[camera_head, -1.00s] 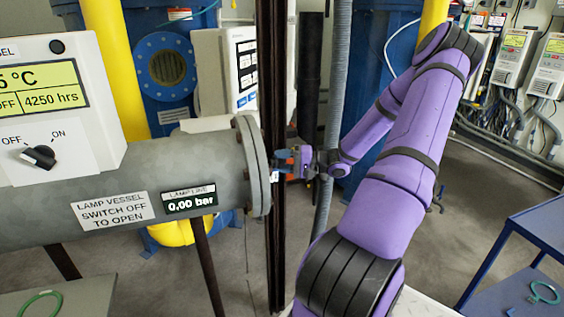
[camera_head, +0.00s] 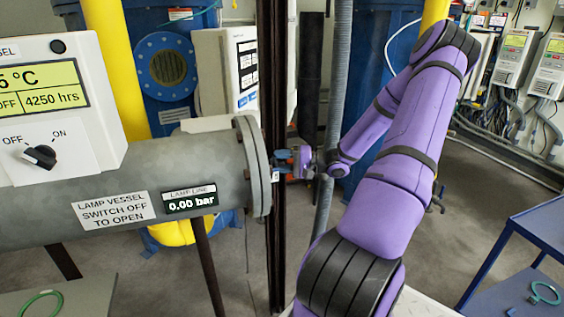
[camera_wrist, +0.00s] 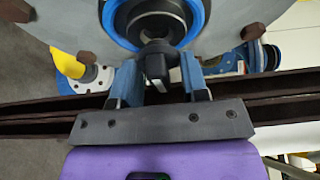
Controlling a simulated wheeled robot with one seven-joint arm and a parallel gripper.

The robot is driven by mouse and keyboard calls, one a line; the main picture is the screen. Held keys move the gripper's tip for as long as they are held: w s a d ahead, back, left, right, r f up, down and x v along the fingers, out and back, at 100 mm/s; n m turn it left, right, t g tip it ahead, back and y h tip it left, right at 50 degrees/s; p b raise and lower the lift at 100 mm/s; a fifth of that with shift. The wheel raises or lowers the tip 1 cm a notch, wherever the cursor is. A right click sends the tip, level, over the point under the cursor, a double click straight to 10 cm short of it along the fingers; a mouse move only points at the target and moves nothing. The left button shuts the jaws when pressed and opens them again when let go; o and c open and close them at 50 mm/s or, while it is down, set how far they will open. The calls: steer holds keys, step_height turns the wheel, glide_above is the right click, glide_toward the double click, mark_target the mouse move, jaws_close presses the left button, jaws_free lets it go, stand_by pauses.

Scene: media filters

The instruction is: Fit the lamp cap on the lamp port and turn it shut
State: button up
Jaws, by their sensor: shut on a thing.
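The lamp vessel (camera_head: 150,180) is a grey horizontal cylinder with a flanged end facing my arm. In the wrist view its end plate (camera_wrist: 230,30) carries the lamp port, seen as a blue ring (camera_wrist: 200,22). A dark cap (camera_wrist: 152,62) with a grip bar sits in front of the ring, in line with it. Whether it is seated or turned cannot be told. My gripper (camera_wrist: 160,82) is shut on the cap, its blue fingers either side of the bar. In the head view my gripper (camera_head: 283,164) is at the flange, and the cap is too small to make out.
The vessel's switch (camera_head: 39,156) points toward OFF, and the lamp line display (camera_head: 190,200) reads 0.00 bar.

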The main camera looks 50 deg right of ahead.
steer(key=shift+w+a, duration=0.55)
steer(key=shift+a, duration=0.3)
steer(key=o, duration=1)
steer(key=v, duration=1)
steer(key=shift+s+d, duration=0.2)
steer(key=shift+s, duration=0.15)
